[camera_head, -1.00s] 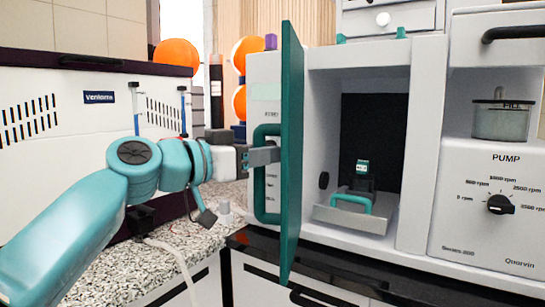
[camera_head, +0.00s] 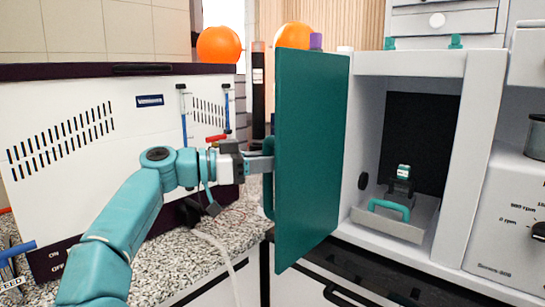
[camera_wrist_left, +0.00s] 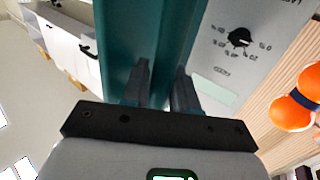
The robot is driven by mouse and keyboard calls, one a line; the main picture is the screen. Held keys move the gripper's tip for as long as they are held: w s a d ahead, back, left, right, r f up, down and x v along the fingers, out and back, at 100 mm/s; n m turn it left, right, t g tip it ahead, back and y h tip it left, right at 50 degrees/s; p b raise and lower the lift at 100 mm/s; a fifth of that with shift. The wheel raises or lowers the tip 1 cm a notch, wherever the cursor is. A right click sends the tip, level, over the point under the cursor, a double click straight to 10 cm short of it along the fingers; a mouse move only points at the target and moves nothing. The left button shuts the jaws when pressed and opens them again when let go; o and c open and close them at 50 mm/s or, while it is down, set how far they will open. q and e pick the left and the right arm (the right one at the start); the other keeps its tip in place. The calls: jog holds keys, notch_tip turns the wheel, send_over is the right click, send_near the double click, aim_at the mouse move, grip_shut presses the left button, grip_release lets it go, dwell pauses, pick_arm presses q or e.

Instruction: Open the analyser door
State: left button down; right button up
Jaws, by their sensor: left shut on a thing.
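The analyser door (camera_head: 308,150) is a tall teal panel, standing open and swung out to the left of the analyser (camera_head: 405,66). Its flat inner face shows. The teal handle (camera_head: 268,195) is on the far side, mostly hidden behind the door's free edge. My left gripper (camera_head: 262,164) reaches the handle from the left and is shut on it; its fingertips are partly hidden by the door. In the left wrist view, the two dark fingers (camera_wrist_left: 162,88) are against the teal door parts. The right gripper is not in view.
Inside the open chamber sits a grey tray (camera_head: 420,222) with a teal handle. A white cabinet (camera_head: 70,130) stands behind my left arm. A pale hose (camera_head: 222,255) runs over the speckled counter (camera_head: 165,265). Orange balls (camera_head: 219,45) are behind.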

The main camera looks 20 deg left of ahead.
pick_arm(q)
jog(key=shift+f, duration=0.2)
jog(key=c, duration=1)
grip_release()
jog(key=shift+w+a, duration=0.1)
jog(key=shift+a, duration=0.05)
jog(key=shift+r, duration=0.1)
jog(key=v, duration=1.6)
jog(key=shift+s, duration=0.2)
